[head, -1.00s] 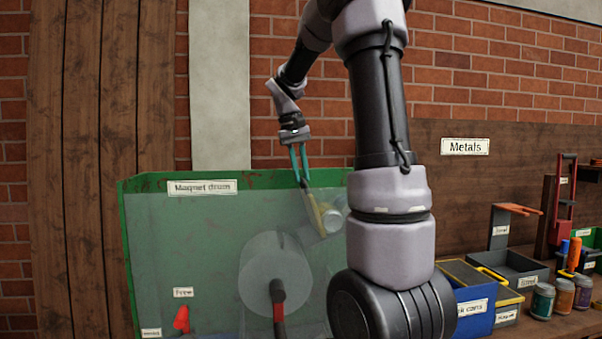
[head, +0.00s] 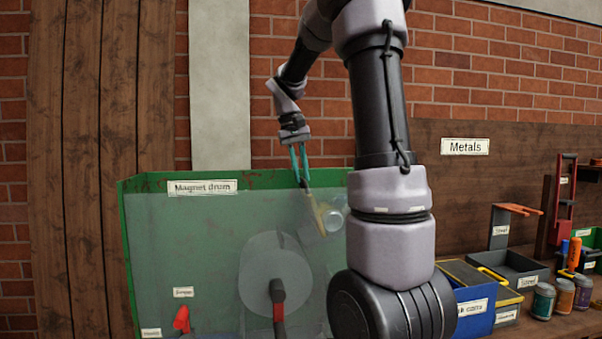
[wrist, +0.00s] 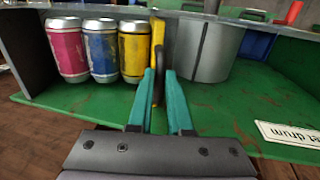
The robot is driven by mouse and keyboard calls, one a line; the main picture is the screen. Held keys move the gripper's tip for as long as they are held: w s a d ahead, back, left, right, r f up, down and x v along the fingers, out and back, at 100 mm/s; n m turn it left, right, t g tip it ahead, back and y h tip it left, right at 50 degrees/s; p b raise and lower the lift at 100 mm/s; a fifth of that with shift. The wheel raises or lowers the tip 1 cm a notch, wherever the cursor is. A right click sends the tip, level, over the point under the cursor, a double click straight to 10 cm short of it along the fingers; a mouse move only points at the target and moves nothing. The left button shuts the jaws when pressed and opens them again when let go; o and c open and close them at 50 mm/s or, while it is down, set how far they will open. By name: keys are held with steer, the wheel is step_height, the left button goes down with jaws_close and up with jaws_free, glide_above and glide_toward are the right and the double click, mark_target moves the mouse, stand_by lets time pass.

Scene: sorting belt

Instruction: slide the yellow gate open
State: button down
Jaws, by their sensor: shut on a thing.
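The yellow gate (wrist: 158,48) is a narrow upright piece, seen nearly edge-on in the wrist view, between the yellow can and the grey drum. My gripper (wrist: 160,74) has its teal fingers closed on the gate's near edge. In the head view my gripper (head: 304,180) reaches down behind the clear front panel of the green magnet drum housing (head: 128,240). There the gate (head: 317,213) shows only as a pale tilted strip below the fingers. How far the gate stands open is hard to tell.
A pink can (wrist: 67,48), a blue can (wrist: 102,50) and a yellow can (wrist: 134,50) stand in a row left of the gate. The grey drum (wrist: 210,50) is close on its right. A blue bin (head: 474,308) and jars (head: 563,296) stand right of my arm.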

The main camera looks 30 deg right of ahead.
step_height(320, 180, up, 8)
steer(key=a, duration=0.2)
steer(key=shift+w+a+f, duration=0.15)
steer(key=shift+w+f, duration=0.1)
steer(key=shift+w, duration=0.1)
steer(key=c, duration=0.8)
jaws_free()
steer(key=shift+c, duration=0.2)
step_height(320, 180, up, 10)
steer(key=a, duration=0.2)
steer(key=shift+w+r, duration=0.25)
steer(key=shift+w, duration=0.05)
steer(key=shift+s, duration=0.1)
